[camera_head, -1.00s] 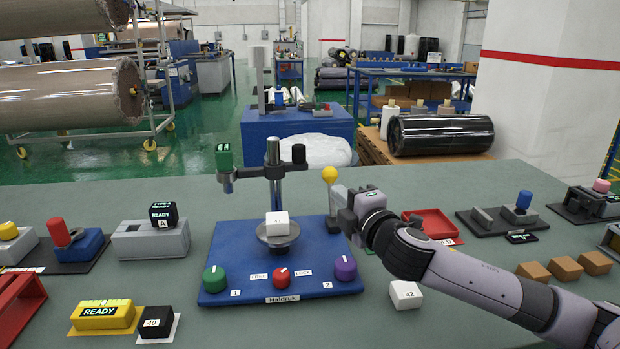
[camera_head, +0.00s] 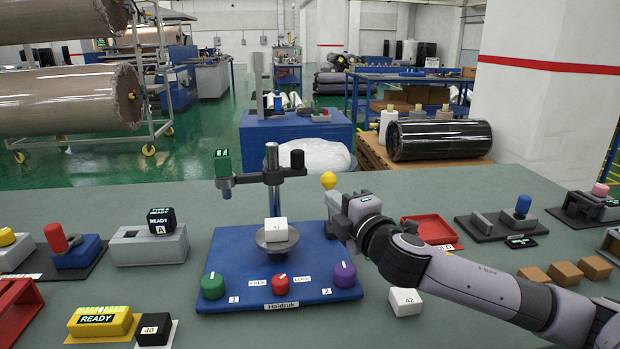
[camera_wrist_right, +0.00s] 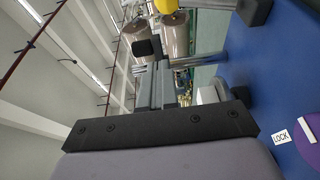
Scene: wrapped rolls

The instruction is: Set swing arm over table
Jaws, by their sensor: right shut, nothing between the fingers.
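The swing arm (camera_head: 250,177) is a dark bar on a silver post (camera_head: 272,195), with a green-topped head (camera_head: 223,168) at its left end and a black knob (camera_head: 297,159) at its right end. The head hangs left of the round table (camera_head: 262,245), not above it. A white block (camera_head: 276,230) sits on the table. My right gripper (camera_head: 334,228) is shut and empty, beside the right edge of the blue base (camera_head: 230,262), below the yellow ball (camera_head: 328,180). Its fingers (camera_wrist_right: 163,82) show in the right wrist view, apart from the black knob (camera_wrist_right: 147,47). My left gripper is not in view.
Green (camera_head: 213,285), red (camera_head: 280,284) and purple (camera_head: 344,274) knobs line the base's front. A white block marked 42 (camera_head: 405,302) lies near my right forearm. A red tray (camera_head: 430,230) is behind it.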

